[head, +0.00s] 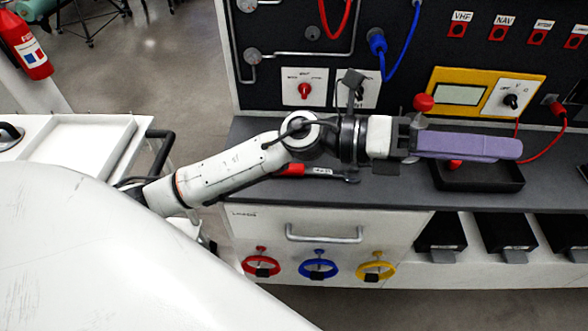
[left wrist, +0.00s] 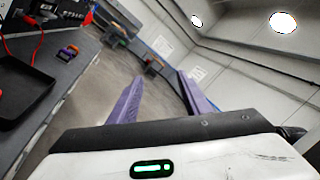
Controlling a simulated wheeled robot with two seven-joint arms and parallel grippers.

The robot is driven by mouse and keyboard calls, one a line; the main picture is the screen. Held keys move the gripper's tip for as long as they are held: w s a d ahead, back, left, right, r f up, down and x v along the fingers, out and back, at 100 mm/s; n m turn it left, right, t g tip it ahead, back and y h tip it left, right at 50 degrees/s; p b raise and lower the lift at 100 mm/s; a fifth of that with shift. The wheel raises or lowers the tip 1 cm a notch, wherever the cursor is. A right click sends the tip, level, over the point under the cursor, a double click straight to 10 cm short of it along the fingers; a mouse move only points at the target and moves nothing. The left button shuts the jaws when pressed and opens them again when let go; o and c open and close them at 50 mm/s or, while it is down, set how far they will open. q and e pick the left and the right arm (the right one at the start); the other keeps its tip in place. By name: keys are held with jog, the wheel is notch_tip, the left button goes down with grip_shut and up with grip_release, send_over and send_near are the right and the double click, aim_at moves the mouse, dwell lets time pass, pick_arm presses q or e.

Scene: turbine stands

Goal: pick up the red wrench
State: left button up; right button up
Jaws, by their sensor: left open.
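The red wrench (head: 291,170) lies on the dark grey counter, with its red handle on the left and its dark open end (head: 347,178) on the right. My left arm crosses just above and behind it in the head view and hides part of its surroundings. My left gripper (head: 518,149) has long purple fingers pointing right, well to the right of the wrench, above the counter. In the left wrist view the fingers (left wrist: 160,78) stand apart with nothing between them, and the wrench does not show there. My right gripper is not in view.
A black tray (head: 480,183) sits on the counter below my left fingers. A panel with knobs, cables and a yellow meter (head: 460,95) rises behind. Below the counter are a drawer handle (head: 325,238) and several coloured wheels. A white cart (head: 75,138) stands at left.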

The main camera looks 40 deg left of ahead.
pick_arm(q)
notch_tip(320, 180, down, 5)
jog(key=m+g+y, duration=0.3)
jog(key=m, duration=0.1)
jog(key=m+g+y, duration=0.3)
jog(key=y, duration=1.3)
send_over(294, 167)
notch_tip(294, 167, down, 15)
jog(key=shift+r, duration=0.1)
jog(key=shift+w+a+f+p, duration=0.1)
jog(key=shift+f+p, duration=0.45)
jog(key=shift+f, duration=2.3)
jog(key=shift+c, duration=0.2)
jog(key=shift+r, duration=0.1)
grip_shut()
